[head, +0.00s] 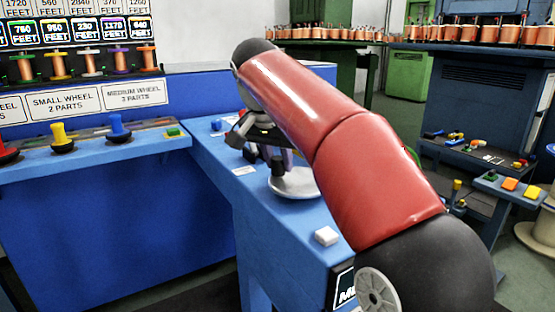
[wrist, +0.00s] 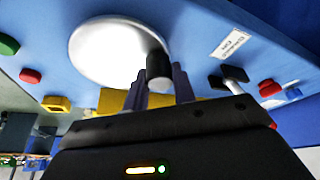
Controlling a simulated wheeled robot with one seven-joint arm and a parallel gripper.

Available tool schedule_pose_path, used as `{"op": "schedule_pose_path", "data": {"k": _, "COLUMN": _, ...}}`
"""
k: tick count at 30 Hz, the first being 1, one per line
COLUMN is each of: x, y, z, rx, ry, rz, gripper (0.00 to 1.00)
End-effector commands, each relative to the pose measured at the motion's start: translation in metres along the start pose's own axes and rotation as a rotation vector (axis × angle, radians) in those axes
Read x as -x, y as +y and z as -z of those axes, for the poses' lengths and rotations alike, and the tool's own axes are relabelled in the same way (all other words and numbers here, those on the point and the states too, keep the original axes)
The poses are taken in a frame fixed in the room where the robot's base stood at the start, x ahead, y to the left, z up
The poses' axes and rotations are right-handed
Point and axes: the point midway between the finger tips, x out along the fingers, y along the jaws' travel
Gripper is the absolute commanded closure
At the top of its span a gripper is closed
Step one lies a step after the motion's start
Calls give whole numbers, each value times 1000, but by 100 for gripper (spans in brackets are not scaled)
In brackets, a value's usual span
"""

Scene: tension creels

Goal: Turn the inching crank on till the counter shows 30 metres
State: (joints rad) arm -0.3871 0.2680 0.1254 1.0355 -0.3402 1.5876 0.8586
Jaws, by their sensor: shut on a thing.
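The inching crank is a white round disc (head: 297,183) with a black upright knob (head: 278,168), on the blue console top in the head view. The wrist view shows the disc (wrist: 100,48) and the black knob (wrist: 158,66) near its rim. My gripper (wrist: 160,84) has its greyish-purple fingers on either side of the knob and is shut on it. I cannot make out a metre counter in either view.
A white button (head: 326,236) sits on the console nearer the camera. Left, a blue shelf carries yellow (head: 60,137) and blue (head: 118,128) knobs.

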Motion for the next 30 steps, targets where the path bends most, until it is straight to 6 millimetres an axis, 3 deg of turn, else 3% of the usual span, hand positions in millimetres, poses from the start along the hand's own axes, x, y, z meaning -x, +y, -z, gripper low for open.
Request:
{"op": "schedule_pose_path", "data": {"k": 14, "x": 0, "y": 0, "z": 0, "rx": -10, "ry": -1, "rz": -3, "gripper": 97}}
{"op": "schedule_pose_path", "data": {"k": 15, "x": 0, "y": 0, "z": 0, "rx": -10, "ry": -1, "rz": -3, "gripper": 70}}
{"op": "schedule_pose_path", "data": {"k": 19, "x": 0, "y": 0, "z": 0, "rx": -10, "ry": -1, "rz": -3, "gripper": 53}}
{"op": "schedule_pose_path", "data": {"k": 30, "x": 5, "y": -1, "z": 1, "rx": -10, "ry": 0, "rz": -3, "gripper": 52}}
